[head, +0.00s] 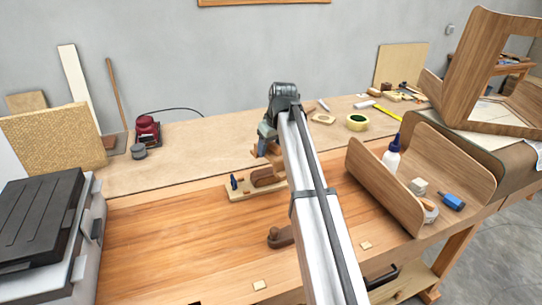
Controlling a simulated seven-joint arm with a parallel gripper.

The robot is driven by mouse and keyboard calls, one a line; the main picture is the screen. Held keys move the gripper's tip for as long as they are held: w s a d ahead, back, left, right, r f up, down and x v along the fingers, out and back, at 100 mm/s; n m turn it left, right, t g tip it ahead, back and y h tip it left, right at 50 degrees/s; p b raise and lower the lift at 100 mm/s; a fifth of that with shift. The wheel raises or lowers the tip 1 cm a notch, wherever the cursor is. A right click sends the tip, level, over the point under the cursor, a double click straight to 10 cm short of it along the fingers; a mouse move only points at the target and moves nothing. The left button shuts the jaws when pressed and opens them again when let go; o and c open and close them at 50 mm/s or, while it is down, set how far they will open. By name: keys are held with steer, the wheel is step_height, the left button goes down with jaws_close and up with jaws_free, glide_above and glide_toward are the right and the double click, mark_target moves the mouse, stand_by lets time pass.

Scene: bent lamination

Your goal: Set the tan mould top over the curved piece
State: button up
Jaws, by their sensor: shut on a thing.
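My gripper (268,146) is at the far end of my arm, near the middle of the bench, pointing down. It is shut on the tan mould top (266,153), partly hidden by my gripper and arm. The brown curved piece (262,178) sits on a pale board (240,194) below and slightly in front of the held piece. My arm covers the right end of the board. Whether the mould top touches the curved piece is too small to tell.
A dark brown wooden piece (280,237) lies nearer, beside my arm. A curved wooden tray (372,188) with a glue bottle (392,155) stands at right. The bench left of the board is clear.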

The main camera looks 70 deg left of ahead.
steer(key=a+n, duration=0.2)
steer(key=n, duration=0.1)
steer(key=shift+s+r+g, duration=0.15)
steer(key=shift+r+g, duration=0.2)
steer(key=shift+g, duration=0.05)
steer(key=n, duration=0.2)
steer(key=h, duration=0.1)
steer(key=shift+s+a+r+n+g, duration=0.2)
steer(key=shift+s+a+n+g, duration=0.1)
steer(key=shift+n+g, duration=0.1)
steer(key=n, duration=0.3)
steer(key=n+h, duration=0.1)
steer(key=shift+s+d+r+g, duration=0.15)
steer(key=shift+s+d+g, duration=0.15)
steer(key=shift+s+d, duration=0.1)
steer(key=n, duration=0.1)
steer(key=n+h, duration=0.1)
steer(key=n, duration=0.3)
steer(key=shift+s+d, duration=0.2)
steer(key=shift+d, duration=0.15)
steer(key=shift+n, duration=0.3)
glide_above(262, 173)
steer(key=shift+w+f, duration=0.2)
steer(key=shift+f, duration=1.15)
steer(key=shift+w+f, duration=0.15)
steer(key=shift+f, duration=1.15)
steer(key=shift+f, duration=1.9)
